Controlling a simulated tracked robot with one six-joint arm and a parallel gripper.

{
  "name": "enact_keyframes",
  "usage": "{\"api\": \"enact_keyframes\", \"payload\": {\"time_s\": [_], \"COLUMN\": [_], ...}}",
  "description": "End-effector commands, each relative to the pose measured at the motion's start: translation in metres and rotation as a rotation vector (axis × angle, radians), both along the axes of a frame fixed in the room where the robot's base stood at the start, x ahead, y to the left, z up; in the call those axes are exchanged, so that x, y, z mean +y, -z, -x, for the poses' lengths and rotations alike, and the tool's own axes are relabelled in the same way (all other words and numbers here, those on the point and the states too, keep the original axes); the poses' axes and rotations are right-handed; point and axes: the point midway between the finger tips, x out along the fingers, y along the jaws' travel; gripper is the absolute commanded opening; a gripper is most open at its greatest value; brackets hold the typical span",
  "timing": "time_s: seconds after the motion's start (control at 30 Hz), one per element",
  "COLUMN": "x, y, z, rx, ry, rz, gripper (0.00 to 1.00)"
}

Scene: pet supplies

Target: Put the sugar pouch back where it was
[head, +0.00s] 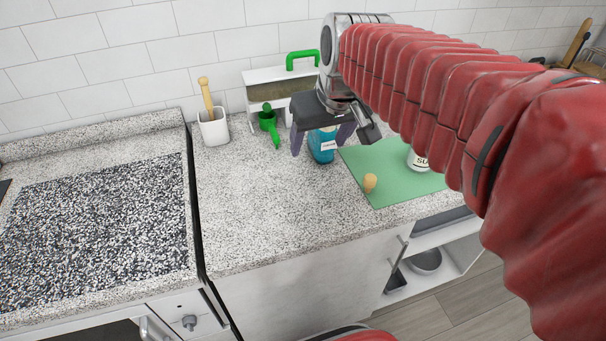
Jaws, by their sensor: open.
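A white item (418,161) with dark letters that look like "SU" stands on the green mat (385,193), largely hidden behind my red arm. It may be the sugar pouch, but I cannot tell its full shape. My gripper (320,148) points down over the counter, left of the mat, with its two dark fingers apart. A blue container (321,153) with a white label shows between the fingers, its top hidden by the gripper. I cannot tell whether the fingers touch it.
A small tan piece (370,183) lies on the mat. A white pot (213,128) holds a wooden tool. The counter (260,215) in front is clear.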

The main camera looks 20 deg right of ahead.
Motion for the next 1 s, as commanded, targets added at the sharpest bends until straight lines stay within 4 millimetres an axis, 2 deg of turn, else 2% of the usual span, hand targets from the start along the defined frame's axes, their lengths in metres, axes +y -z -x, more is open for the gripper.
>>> {"api": "enact_keyframes", "payload": {"time_s": [0.03, 0.2, 0.53, 0.7, 1.0], "x": [0.006, 0.02, 0.039, 0.042, 0.042], "y": [0.001, 0.013, 0.046, 0.057, 0.058], "z": [0.013, 0.054, 0.123, 0.139, 0.14], "rx": [-0.007, -0.019, -0.047, -0.052, -0.051], "ry": [-0.003, -0.005, -0.006, -0.004, -0.005], "rz": [0.0, 0.0, -0.005, -0.006, -0.007], "gripper": [0.66, 0.66, 0.66, 0.66, 0.66]}}
